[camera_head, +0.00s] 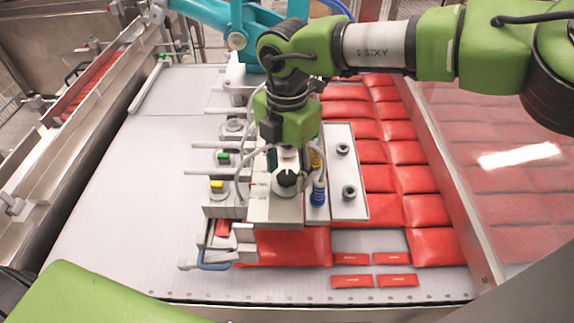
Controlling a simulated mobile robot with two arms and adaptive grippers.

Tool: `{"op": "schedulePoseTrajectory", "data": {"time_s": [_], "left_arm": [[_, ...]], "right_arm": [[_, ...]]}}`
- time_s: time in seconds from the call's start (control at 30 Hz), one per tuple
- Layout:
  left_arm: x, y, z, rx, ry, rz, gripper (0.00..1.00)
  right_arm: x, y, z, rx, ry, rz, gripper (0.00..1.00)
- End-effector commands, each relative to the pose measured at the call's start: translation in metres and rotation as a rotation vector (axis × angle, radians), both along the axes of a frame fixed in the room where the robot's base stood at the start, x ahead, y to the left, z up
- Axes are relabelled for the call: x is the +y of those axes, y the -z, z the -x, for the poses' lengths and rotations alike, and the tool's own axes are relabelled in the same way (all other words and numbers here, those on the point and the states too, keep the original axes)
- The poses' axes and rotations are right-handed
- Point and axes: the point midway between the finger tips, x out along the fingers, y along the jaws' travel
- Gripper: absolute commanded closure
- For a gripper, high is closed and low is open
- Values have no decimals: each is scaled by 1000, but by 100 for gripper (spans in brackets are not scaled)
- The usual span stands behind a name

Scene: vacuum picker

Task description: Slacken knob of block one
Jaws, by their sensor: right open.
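The vacuum picker is a grey metal tool over the packs. A black knob (287,179) sits on its light front block (275,208), which has small scale marks at its left. My right gripper (287,157) points down from the green wrist just behind and above this knob. It is open; its fingers are largely hidden by the wrist and hard to make out, so contact with the knob cannot be told. I cannot read which block is number one. My left gripper is out of view; only a green link of my left arm (90,297) shows.
Red packs (415,209) lie in rows right of and under the picker. Blue (318,194) and yellow fittings and grey hoses crowd the block. A clear guard panel (500,190) stands at right. The pale belt (130,190) is bare at left.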

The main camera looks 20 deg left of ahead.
Motion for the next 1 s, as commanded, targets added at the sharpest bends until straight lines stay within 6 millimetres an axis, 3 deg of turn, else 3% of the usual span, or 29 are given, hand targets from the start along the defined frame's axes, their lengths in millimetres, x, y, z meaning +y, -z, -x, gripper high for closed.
{"op": "schedulePoseTrajectory", "data": {"time_s": [0.1,0.27,0.67,1.0], "left_arm": [[0,0,2,3,0,-1,60],[0,1,3,5,0,0,60],[0,11,4,7,0,-1,60],[0,51,5,7,-1,0,60]], "right_arm": [[0,0,0,0,0,0,55],[0,0,0,0,0,0,93],[0,2,0,0,-41,-1,93],[1,6,0,0,-270,-3,93]]}}
